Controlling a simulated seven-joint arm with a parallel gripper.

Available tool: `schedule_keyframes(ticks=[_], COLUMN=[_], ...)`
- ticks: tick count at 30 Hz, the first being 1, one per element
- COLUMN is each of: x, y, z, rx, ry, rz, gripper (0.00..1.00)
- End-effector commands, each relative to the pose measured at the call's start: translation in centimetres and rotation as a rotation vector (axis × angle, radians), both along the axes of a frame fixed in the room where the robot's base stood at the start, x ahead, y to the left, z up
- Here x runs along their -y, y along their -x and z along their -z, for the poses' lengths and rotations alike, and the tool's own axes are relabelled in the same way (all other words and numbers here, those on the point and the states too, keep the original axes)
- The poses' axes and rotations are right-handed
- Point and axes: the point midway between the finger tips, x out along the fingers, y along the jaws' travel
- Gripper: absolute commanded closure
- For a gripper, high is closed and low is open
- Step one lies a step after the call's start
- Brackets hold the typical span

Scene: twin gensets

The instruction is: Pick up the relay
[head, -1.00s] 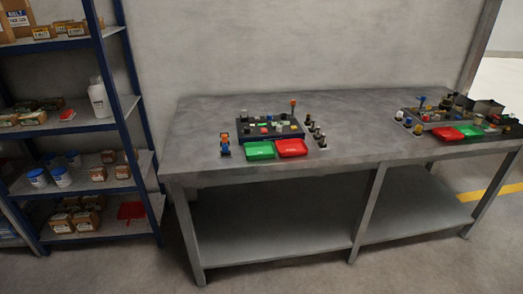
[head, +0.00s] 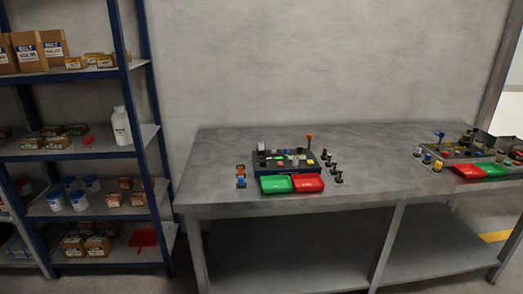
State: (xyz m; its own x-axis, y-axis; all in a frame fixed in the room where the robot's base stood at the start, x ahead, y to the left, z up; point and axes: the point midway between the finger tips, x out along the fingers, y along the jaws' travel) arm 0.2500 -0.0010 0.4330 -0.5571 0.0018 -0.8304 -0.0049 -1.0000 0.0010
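I cannot make out a relay for certain; the parts are too small at this distance. On the grey workbench (head: 210,185), a dark panel (head: 262,172) carries several small coloured parts, among them an upright orange-topped piece (head: 309,138). A second panel (head: 458,157) with small parts, one of them blue-topped, stands at the right end of the bench. My gripper is not in view.
Blue-framed shelves (head: 127,65) hold boxes and bottles at left.

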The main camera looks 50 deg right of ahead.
Motion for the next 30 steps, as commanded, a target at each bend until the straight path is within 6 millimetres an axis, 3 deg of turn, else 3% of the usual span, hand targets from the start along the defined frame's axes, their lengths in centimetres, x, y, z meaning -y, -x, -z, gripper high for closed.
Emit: schedule_keyframes(ticks=[9,26,30], x=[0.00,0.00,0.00], y=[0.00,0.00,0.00], z=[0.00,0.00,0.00], rx=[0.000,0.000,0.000], ry=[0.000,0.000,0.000], rz=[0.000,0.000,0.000], gripper=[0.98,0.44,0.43])
